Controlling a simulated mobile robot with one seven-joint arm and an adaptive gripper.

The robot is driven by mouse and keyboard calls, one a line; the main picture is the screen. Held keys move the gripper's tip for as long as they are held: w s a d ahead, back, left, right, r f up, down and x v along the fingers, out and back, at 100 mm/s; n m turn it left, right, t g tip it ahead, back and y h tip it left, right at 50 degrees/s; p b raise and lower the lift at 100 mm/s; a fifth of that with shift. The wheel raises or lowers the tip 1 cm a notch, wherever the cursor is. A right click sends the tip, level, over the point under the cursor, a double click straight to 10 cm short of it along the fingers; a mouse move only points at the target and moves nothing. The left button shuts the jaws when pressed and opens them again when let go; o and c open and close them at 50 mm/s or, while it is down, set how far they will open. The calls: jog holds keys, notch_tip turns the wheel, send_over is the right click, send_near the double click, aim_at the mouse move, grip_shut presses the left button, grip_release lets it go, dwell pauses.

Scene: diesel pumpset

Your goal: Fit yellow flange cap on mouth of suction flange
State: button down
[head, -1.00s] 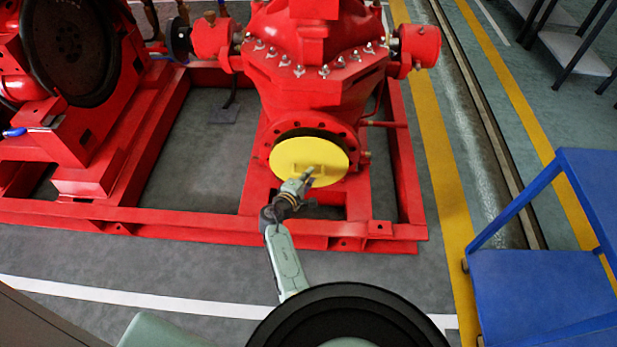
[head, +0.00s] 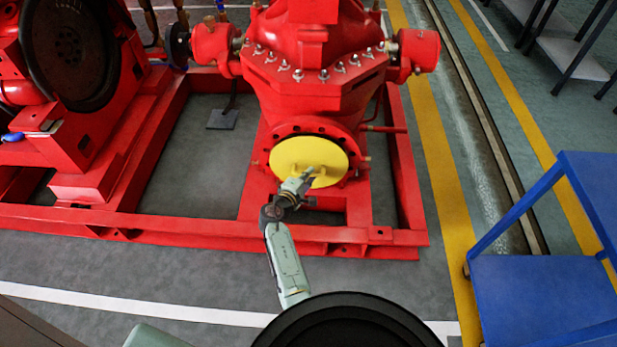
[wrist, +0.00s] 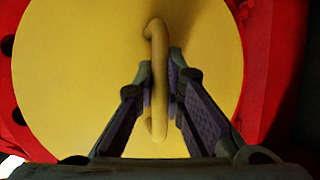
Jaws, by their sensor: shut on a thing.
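The yellow flange cap (head: 300,158) is a round disc in front of the red suction flange (head: 357,172) on the pump, covering its mouth in the head view. In the wrist view the cap (wrist: 70,70) fills most of the picture, with the red flange rim (wrist: 262,60) showing around it. My gripper (head: 309,172) is shut on the cap's yellow handle; the wrist view shows the two fingers (wrist: 161,95) on either side of that handle. Whether the cap touches the flange face or stands slightly off it cannot be told.
The red pump body (head: 315,95) rises above the flange. The red base frame (head: 200,226) runs across below it. A blue cart (head: 540,290) stands at the right. Grey floor (head: 150,265) lies clear in front of the frame.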

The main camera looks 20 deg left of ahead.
jog(key=shift+w+a+b, duration=0.3)
jog(key=shift+w+b, duration=0.2)
jog(key=shift+w, duration=0.45)
jog(key=shift+r, duration=0.1)
jog(key=c, duration=1.6)
grip_release()
jog(key=shift+o, duration=0.3)
jog(key=o, duration=0.4)
jog(key=shift+o, duration=0.2)
jog(key=shift+s, duration=0.1)
jog(key=p+v, duration=0.3)
jog(key=v, duration=0.4)
jog(key=shift+s, duration=0.15)
